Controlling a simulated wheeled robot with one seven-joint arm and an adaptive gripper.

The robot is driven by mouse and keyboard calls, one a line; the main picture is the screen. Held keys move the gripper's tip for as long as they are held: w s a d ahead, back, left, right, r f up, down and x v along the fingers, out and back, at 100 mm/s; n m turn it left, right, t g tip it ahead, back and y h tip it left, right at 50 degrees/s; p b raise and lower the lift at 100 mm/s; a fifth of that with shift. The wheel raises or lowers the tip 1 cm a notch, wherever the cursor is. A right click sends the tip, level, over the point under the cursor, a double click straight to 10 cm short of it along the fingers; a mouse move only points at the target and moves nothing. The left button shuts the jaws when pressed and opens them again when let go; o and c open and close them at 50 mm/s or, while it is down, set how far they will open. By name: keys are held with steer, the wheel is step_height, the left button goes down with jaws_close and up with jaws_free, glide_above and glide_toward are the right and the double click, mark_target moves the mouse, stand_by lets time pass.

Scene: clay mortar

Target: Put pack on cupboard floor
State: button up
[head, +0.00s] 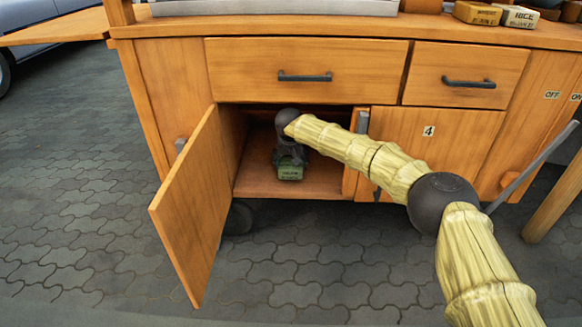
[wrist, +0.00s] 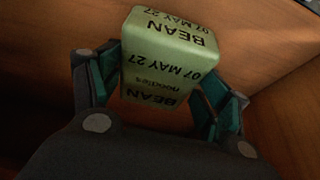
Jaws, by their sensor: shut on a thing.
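The pack is a small pale green block with dark printing that reads BEAN; it shows in the head view (head: 290,171) and large in the wrist view (wrist: 165,60). My gripper (head: 290,160) is inside the open cupboard, shut on the pack, with one teal-padded finger on each side of it in the wrist view (wrist: 160,85). The cupboard floor (head: 325,186) is a bare wooden board under the pack. The pack is at or just above the floor; I cannot tell whether it touches. My gripper hides the pack's far part in the head view.
The cupboard door (head: 195,205) stands open at the left. Two closed drawers (head: 305,76) are above the opening. Packs, one labelled RICE (head: 519,16), lie on the top. The cupboard floor's right side is clear.

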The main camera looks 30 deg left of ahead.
steer(key=shift+w+f+b, duration=0.15)
steer(key=shift+f+b, duration=0.5)
steer(key=shift+f, duration=0.05)
steer(key=shift+f, duration=0.2)
steer(key=o, duration=1.1)
steer(key=shift+o, duration=0.2)
steer(key=shift+r, duration=0.1)
steer(key=shift+p+v, duration=0.9)
steer(key=shift+p, duration=0.1)
steer(key=s+d+p, duration=0.6)
steer(key=s, duration=0.4)
